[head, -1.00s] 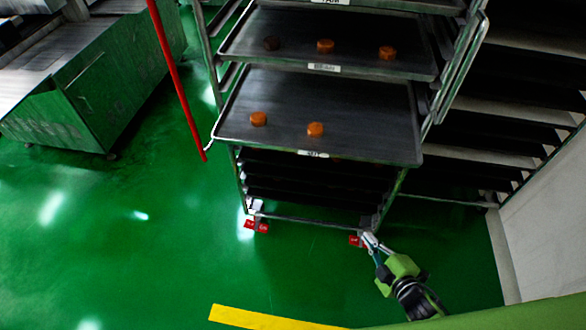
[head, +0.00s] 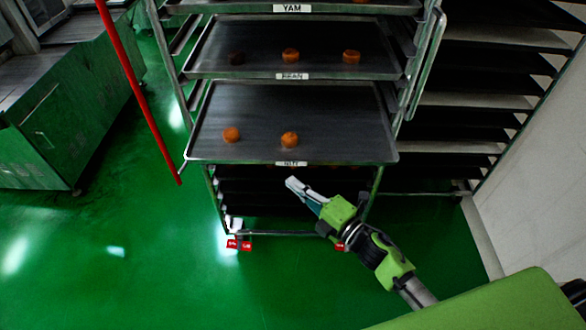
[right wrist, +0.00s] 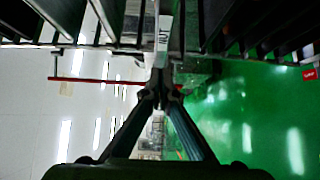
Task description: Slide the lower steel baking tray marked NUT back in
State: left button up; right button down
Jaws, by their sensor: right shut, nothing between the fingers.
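The lower steel tray marked NUT (head: 345,115) sticks out of the rack toward me, with two orange-brown round cakes (head: 290,139) on it. Its white label (head: 291,163) is on the front edge. My right gripper (head: 291,184) is shut and empty, just below and in front of that edge in the head view. In the right wrist view the shut fingertips (right wrist: 162,86) point toward a pale upright label strip (right wrist: 164,32); whether they touch the tray I cannot tell. My left gripper is not in view.
The tray marked BEAN (head: 330,45) is above, with several round cakes. A YAM label (head: 291,9) is higher. Red-tagged casters (head: 239,244) stand at the rack's foot. A red pole (head: 140,95) and green machine (head: 55,140) are at left. Green floor in front is clear.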

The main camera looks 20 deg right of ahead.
jog(key=shift+w+d+p, duration=0.15)
jog(key=shift+w, duration=1.05)
jog(key=shift+w+d+p, duration=0.15)
jog(key=shift+w, duration=1)
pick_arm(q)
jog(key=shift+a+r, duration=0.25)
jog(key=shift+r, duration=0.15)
